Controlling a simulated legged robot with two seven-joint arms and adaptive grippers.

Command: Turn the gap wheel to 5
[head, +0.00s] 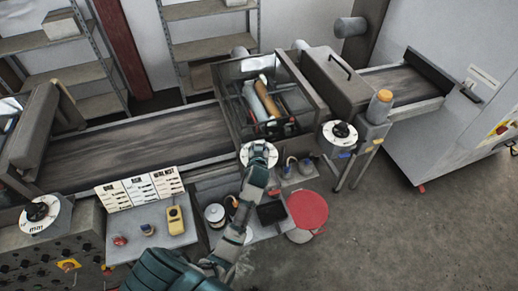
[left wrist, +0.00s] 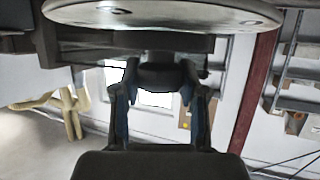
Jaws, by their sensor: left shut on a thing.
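A white dial wheel (head: 246,150) sits on the front of the conveyor's middle machine, partly covered by my left gripper (head: 260,156). In the left wrist view its pale disc (left wrist: 160,18) fills the top edge. A dark round knob (left wrist: 160,75) sits between the fingers of my left gripper (left wrist: 160,88), which is shut on it. The numbers on this wheel are hidden or too small to read, so its setting cannot be told. Two similar dials show: one (head: 39,211) at the far left and one (head: 340,134) at the right. My right gripper is not in view.
Below the wheel are a small shelf with padlocks (head: 290,166), a white can (head: 215,213) and a red-topped stool (head: 308,209). A panel with a yellow device (head: 175,219) and cards stands left of my arm. The floor at right is clear.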

